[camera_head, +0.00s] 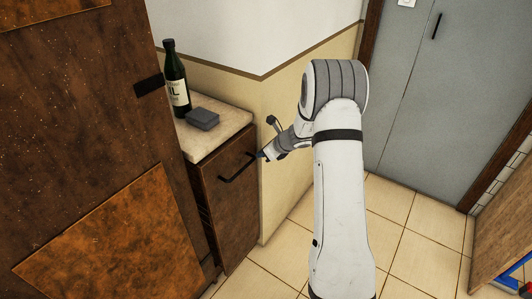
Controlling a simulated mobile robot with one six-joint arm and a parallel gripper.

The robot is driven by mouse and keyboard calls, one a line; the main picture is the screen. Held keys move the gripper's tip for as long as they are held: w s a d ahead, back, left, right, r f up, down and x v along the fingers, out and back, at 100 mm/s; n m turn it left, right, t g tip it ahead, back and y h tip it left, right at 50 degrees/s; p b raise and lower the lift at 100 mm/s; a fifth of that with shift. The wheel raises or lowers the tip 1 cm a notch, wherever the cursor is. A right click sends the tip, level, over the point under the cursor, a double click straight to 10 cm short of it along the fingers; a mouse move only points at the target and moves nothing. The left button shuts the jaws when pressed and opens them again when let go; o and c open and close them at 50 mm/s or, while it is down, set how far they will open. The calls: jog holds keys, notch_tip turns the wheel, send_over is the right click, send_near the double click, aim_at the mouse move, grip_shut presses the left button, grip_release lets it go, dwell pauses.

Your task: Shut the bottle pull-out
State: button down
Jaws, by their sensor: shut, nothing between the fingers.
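The bottle pull-out (232,205) is a narrow brown, rust-patterned front under a pale countertop. A dark bar handle (238,169) runs across its upper part. A narrow dark strip with lines shows along its left edge; I cannot tell for sure how far the front stands out. My gripper (263,154) is shut and empty, near the front's upper right corner, just right of the handle's right end. Its fingertips are small in view, and I cannot tell whether they touch the front. No bottles inside the pull-out are visible.
A dark green bottle (175,80) and a grey box (202,118) stand on the countertop (225,122). A large brown panel (75,130) fills the left. A beige wall (290,95) is behind my arm. Tiled floor (265,265) is clear in front; grey doors (425,90) stand at right.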

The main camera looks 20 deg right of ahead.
jog(key=s+d+f+v, duration=0.1)
jog(key=s+f+v, duration=0.1)
jog(key=v, duration=1.1)
jog(key=s+a+r+n+g+h, duration=0.1)
jog(key=s+a+r+n+g, duration=0.1)
jog(key=s+a+r+n, duration=0.5)
jog(key=s+a+r+n+g, duration=0.2)
jog(key=s+a+n, duration=0.2)
jog(key=s+n, duration=0.4)
jog(key=s+r+n+h, duration=0.2)
jog(key=s+n+h, duration=0.2)
jog(key=s+n, duration=0.9)
jog(key=s, duration=0.3)
jog(key=shift+r+g+h+p, duration=0.4)
